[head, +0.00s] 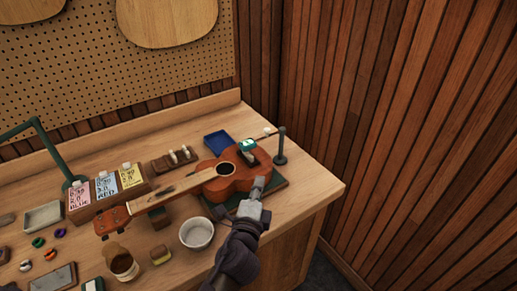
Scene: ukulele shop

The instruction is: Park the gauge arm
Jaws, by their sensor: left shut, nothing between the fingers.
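A ukulele (236,181) lies on its back across a dark green mat (278,185), neck to the left. A small green-and-white gauge (247,145) sits over the far right part of its body. A thin rod with a pale tip (267,132) reaches from near the gauge toward a dark upright post (281,146) on a round base. I cannot tell how rod and post connect. My left gripper (260,181) is shut and empty, at the near right edge of the ukulele body, nearer to me than the gauge. My right gripper is not in view.
A blue tray (217,142) lies behind the ukulele. A white bowl (197,233) and a brown-filled jar (122,264) stand in front. Labelled string packs (106,184) stand at left, near a green lamp (40,127). The bench's right end is clear beyond the post.

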